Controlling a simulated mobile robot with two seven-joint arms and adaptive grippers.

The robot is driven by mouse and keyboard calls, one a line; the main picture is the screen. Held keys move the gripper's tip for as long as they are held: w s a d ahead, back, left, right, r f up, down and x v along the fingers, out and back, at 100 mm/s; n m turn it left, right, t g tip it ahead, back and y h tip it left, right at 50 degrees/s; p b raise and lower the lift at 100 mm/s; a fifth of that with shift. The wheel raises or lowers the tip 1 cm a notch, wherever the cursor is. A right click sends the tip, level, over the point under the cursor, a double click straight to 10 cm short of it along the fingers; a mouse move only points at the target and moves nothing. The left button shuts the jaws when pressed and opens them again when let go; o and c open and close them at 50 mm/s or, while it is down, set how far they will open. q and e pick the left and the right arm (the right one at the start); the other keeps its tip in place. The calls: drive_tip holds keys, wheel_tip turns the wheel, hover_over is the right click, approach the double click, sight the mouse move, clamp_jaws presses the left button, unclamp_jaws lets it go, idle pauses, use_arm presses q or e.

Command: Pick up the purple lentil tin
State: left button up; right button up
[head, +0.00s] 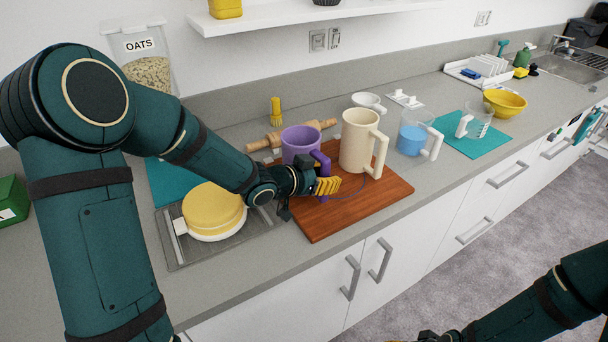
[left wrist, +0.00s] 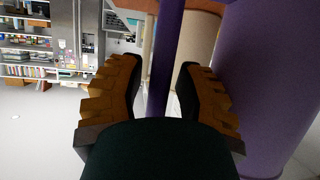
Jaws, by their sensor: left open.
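The purple tin (head: 300,143) looks like a mug with a tall handle and stands upright on the wooden board. My left gripper (head: 327,186) is at its front right side, by the handle. In the left wrist view the purple handle (left wrist: 165,50) runs between the two open yellow-padded fingers, with a visible gap on each side. The purple body (left wrist: 265,90) fills the right of that view. I can read no label on it. My right arm comes in at the lower right of the head view; only a dark bit of its gripper (head: 430,337) shows at the bottom edge.
A cream jug (head: 357,138) stands close right of the purple tin on the wooden board (head: 345,215). A rolling pin (head: 262,144) lies behind. A yellow-lidded pot (head: 213,208) sits to the left, under my left arm. A blue-filled jug (head: 412,138) stands further right.

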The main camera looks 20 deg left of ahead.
sight(326, 159)
use_arm(q)
clamp_jaws()
drive_tip(key=shift+r, duration=0.15)
wheel_tip(326, 159, up, 10)
drive_tip(key=p, duration=0.4)
idle(0.4)
